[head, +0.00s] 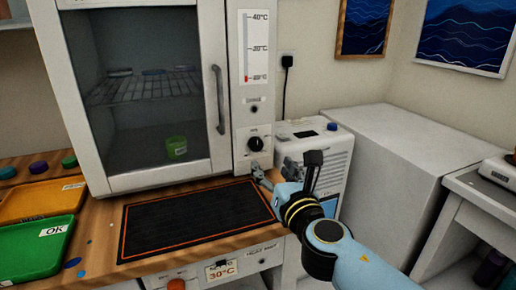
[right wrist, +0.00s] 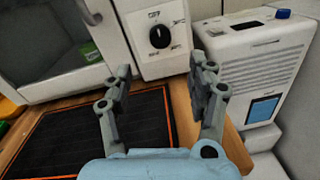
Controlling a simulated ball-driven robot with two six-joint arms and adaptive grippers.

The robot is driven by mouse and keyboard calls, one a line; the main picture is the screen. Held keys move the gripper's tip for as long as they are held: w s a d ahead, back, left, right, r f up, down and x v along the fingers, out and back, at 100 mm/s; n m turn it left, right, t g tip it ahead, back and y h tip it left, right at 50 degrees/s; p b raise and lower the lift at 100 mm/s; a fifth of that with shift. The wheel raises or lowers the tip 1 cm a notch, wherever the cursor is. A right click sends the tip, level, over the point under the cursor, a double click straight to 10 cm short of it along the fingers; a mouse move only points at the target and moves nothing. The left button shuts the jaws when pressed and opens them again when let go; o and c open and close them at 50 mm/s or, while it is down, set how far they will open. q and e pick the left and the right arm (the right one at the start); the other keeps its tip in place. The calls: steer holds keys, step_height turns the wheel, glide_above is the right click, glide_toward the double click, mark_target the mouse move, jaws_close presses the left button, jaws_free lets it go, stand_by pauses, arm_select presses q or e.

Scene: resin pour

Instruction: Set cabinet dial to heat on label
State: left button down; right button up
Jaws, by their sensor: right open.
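The cabinet dial (head: 256,144) is a round black knob on a white panel, right of the cabinet door. In the right wrist view the dial (right wrist: 160,37) has a small light mark near its top, and faint print around it that looks like OFF above; its exact setting is hard to read. My right gripper (head: 273,168) is open and empty, below and in front of the dial and apart from it. In the right wrist view its fingers (right wrist: 160,66) stand either side, below the dial. A label (head: 221,270) reading 30°C hangs on the bench front. My left gripper is out of view.
A black heat mat (head: 190,217) lies clear on the bench. A white machine (head: 318,150) stands right of the cabinet. Green tray (head: 32,250) and orange tray (head: 40,200) are at left.

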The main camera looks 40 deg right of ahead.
mark_target(258, 146)
steer(key=x, duration=1)
steer(key=shift+w+d, duration=0.1)
steer(key=shift+w, duration=0.15)
steer(key=shift+c, duration=0.4)
steer(key=c, duration=1.1)
steer(key=shift+o, duration=0.2)
steer(key=shift+m, duration=0.3)
steer(key=m, duration=0.6)
steer(key=shift+b, duration=0.4)
steer(key=m, duration=0.3)
steer(key=m+b, duration=0.1)
steer(key=m, duration=0.2)
steer(key=shift+d+g+y, duration=0.1)
steer(key=shift+g+y, duration=0.2)
steer(key=shift+y, duration=0.1)
steer(key=shift+m, duration=0.4)
